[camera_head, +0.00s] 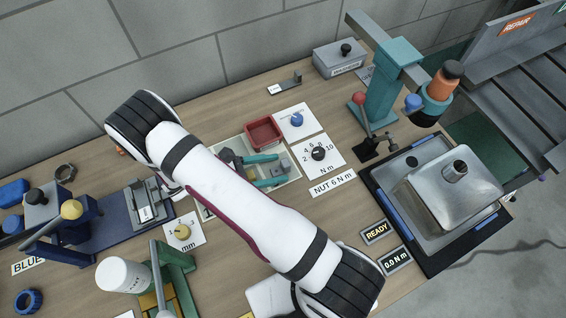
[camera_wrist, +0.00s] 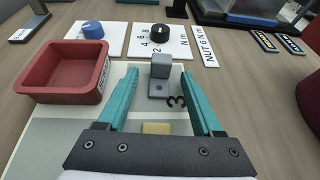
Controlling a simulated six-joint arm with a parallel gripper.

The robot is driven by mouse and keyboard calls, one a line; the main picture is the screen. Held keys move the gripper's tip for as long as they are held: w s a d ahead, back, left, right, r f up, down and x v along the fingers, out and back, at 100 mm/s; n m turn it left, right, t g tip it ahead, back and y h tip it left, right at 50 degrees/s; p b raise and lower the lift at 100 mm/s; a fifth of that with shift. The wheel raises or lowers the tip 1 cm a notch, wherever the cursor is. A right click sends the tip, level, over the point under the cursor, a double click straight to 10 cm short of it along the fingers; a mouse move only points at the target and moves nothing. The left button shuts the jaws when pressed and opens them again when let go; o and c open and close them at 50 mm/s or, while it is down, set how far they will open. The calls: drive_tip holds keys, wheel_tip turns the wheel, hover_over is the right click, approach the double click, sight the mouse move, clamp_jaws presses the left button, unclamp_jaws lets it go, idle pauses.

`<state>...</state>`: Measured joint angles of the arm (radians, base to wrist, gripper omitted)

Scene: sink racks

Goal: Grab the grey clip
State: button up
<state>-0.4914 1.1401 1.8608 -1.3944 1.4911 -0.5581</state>
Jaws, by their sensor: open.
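The grey clip (camera_wrist: 160,73) is a small block with an upright part and a low foot with a hole. It stands on the pale tray (camera_wrist: 120,78), near the printed number 3. My gripper (camera_wrist: 160,76) has two teal fingers, spread open, one on each side of the clip in the wrist view, with visible gaps. Nothing is held. In the head view my gripper (camera_head: 279,169) is over the tray, its fingers pointing right towards the clip (camera_head: 285,164). My white arm covers part of the tray there.
A red bin (camera_wrist: 68,70) stands just left of my fingers. A yellow piece (camera_wrist: 157,128) lies between the finger bases. Dial plates with a blue knob (camera_head: 297,119) and a black knob (camera_head: 318,153) are beyond the tray. A teal press (camera_head: 384,85) stands to the right.

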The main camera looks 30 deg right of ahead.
drive_tip(key=shift+d+f, duration=0.2)
drive_tip(key=shift+d, duration=0.3)
clamp_jaws()
